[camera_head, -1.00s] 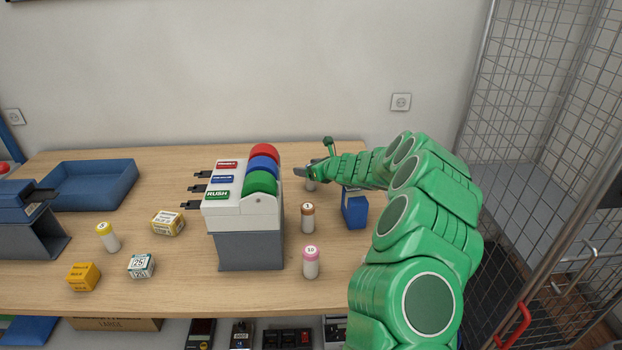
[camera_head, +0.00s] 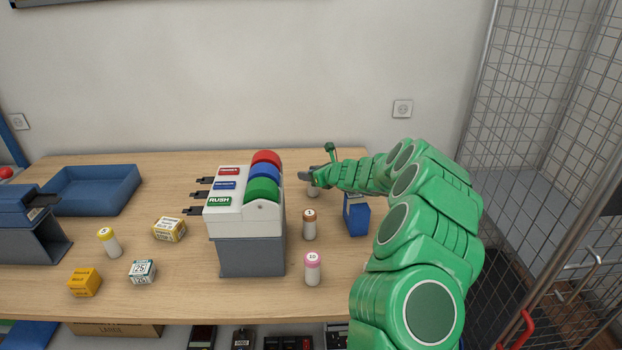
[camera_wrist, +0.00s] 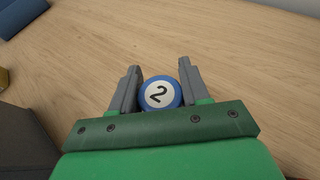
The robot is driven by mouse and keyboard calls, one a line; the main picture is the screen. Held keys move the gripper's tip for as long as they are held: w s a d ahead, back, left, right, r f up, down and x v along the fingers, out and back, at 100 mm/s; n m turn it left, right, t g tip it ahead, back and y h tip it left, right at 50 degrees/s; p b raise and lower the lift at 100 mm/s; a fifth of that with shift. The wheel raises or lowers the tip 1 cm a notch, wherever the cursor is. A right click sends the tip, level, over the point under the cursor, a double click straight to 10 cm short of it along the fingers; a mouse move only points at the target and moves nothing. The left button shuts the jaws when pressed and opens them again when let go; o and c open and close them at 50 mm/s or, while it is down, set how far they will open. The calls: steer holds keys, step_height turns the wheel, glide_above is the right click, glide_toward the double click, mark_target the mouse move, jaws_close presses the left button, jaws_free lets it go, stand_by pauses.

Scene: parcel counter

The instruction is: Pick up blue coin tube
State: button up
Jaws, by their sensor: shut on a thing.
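The blue coin tube (camera_wrist: 159,93) shows its blue-rimmed cap with a "2" in the wrist view, between the two grey fingers. My gripper (camera_wrist: 160,88) is shut on it. In the head view my gripper (camera_head: 309,175) is at the far side of the counter, right of the label dispenser. Only a whitish lower part of the tube (camera_head: 313,191) shows there beneath the fingers; its cap is hidden. I cannot tell whether it is clear of the wood.
A label dispenser (camera_head: 247,255) with red, blue and green rolls stands left of the arm. A brown-capped tube (camera_head: 309,226), a pink-capped tube (camera_head: 312,270) and a blue box (camera_head: 356,217) stand nearby. A blue tray (camera_head: 92,192) lies at the far left.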

step_height(320, 180, up, 4)
steer(key=shift+f, duration=0.25)
steer(key=s+d+r, duration=0.1)
steer(key=s+r, duration=0.8)
steer(key=s, duration=0.5)
steer(key=shift+d+r, duration=0.2)
steer(key=shift+d, duration=0.15)
